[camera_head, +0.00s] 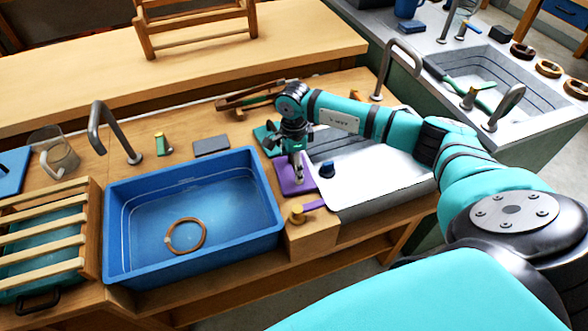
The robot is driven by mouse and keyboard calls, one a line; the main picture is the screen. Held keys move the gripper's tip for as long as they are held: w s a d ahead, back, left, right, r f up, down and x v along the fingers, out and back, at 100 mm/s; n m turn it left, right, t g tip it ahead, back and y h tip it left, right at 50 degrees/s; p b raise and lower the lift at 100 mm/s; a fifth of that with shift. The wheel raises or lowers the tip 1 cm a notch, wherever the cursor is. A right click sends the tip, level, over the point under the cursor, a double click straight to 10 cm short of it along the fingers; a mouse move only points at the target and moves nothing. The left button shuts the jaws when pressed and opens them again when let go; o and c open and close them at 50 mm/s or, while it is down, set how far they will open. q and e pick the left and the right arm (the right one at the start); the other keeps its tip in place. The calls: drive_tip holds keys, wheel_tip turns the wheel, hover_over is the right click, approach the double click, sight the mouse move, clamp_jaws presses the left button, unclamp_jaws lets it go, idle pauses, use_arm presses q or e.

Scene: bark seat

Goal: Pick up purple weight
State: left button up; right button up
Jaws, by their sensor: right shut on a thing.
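The purple weight (285,180) is a flat purple piece on the wooden worktop, between the blue basin and the white sink. My right gripper (298,176) reaches down over it from above, with its fingers shut on it. The fingers cover part of its top, and I cannot tell whether it is clear of the worktop. My left gripper is not in view.
A blue basin (130,261) with a brown ring (186,236) inside stands left of the weight. The white sink (375,187) with a dark blue knob-like piece (327,169) is to the right. A grey slab (211,145) lies behind the basin.

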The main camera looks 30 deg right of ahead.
drive_tip(key=shift+w+r, duration=0.1)
drive_tip(key=shift+r, duration=0.05)
wheel_tip(320, 180, up, 10)
drive_tip(key=shift+f+b, duration=0.1)
drive_tip(key=shift+b, duration=0.65)
idle(0.4)
